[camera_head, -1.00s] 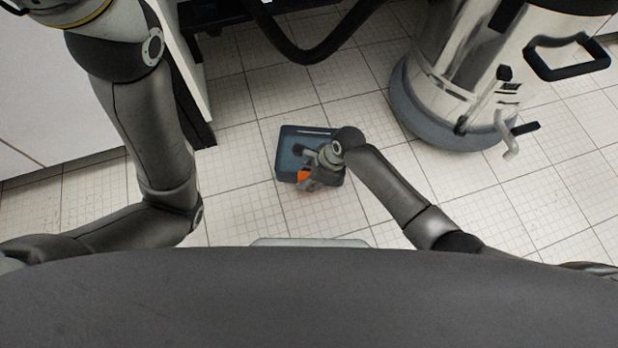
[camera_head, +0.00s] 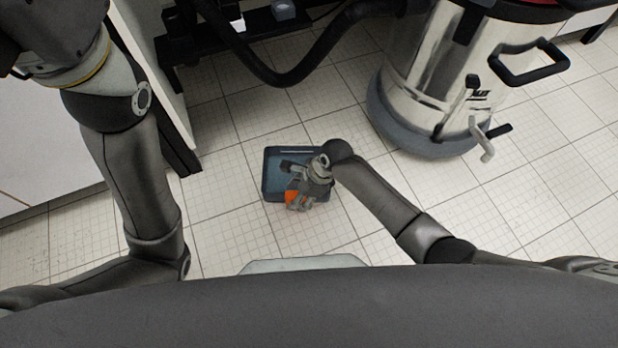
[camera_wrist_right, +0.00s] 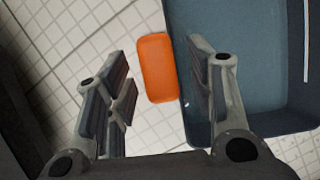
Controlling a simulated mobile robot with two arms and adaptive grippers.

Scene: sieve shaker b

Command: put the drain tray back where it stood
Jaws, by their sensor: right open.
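The drain tray (camera_head: 275,165) is a dark blue-grey open box with an orange grip tab on its near side. It lies on the tiled floor in the middle of the head view. In the right wrist view the tray (camera_wrist_right: 255,90) fills the right side, with the orange tab (camera_wrist_right: 157,68) beside its wall. My right gripper (camera_head: 294,182) is at the tray's near side. In the wrist view its fingers (camera_wrist_right: 158,62) are open, with the tab showing between them; I cannot tell whether they touch it. My left arm shows at the left, but its gripper is out of view.
A shiny steel vacuum drum (camera_head: 425,85) with a grey base stands right of the tray. A black hose (camera_head: 275,78) hangs behind the tray, near a dark frame. A white cabinet (camera_head: 50,150) is at the left. The tiles around the tray are clear.

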